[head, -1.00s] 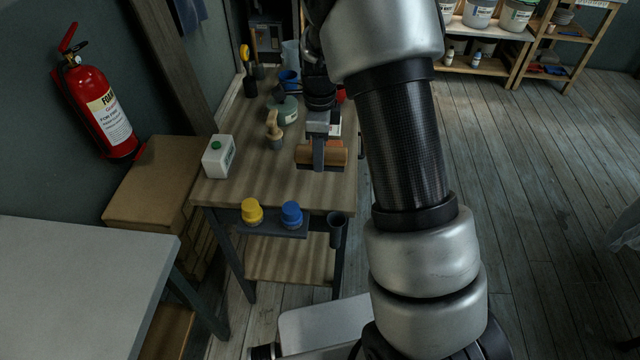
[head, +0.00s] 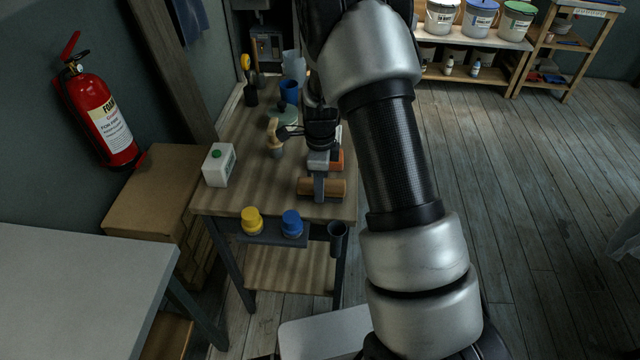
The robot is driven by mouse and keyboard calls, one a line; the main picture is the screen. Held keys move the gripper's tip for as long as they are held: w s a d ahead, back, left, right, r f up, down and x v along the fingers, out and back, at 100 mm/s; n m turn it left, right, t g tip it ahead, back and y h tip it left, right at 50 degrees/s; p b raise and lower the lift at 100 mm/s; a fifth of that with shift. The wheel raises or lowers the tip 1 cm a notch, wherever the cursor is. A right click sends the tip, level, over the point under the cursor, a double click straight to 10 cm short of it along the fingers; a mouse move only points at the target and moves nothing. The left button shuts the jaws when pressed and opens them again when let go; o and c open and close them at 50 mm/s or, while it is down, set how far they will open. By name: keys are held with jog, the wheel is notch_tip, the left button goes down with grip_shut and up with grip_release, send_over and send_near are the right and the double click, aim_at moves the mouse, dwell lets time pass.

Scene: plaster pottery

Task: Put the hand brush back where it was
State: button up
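The hand brush (head: 336,187) shows as a brown wooden block with a dark lower edge. It is at the front right part of the wooden workbench (head: 232,196). My gripper (head: 319,188) reaches down from above, and its grey finger lies across the middle of the block. It appears shut on the brush, with the block sticking out to both sides. The far finger is hidden. I cannot tell whether the brush touches the bench top.
A white bottle with a green cap (head: 219,165) and a tan-handled tool (head: 275,138) stand to the left. An orange item (head: 337,160) lies just behind the brush. Yellow (head: 252,221) and blue (head: 291,223) jars sit on a front ledge beside a dark cup (head: 338,238).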

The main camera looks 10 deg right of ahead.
jog(key=o, duration=0.4)
jog(key=shift+o, duration=0.2)
jog(key=shift+r, duration=0.1)
jog(key=s+r+n+t, duration=0.1)
jog(key=s+r+n, duration=0.2)
jog(key=r, duration=0.8)
jog(key=s+r+n, duration=0.2)
jog(key=r, duration=0.9)
jog(key=s+r+n+t, duration=0.2)
jog(key=s+r+n, duration=0.3)
jog(key=s+n, duration=0.3)
jog(key=s+r+n+t, duration=0.2)
jog(key=s+r+n, duration=0.3)
jog(key=s+n, duration=0.3)
jog(key=s+p, duration=0.1)
jog(key=s, duration=0.3)
jog(key=shift+n+t, duration=0.3)
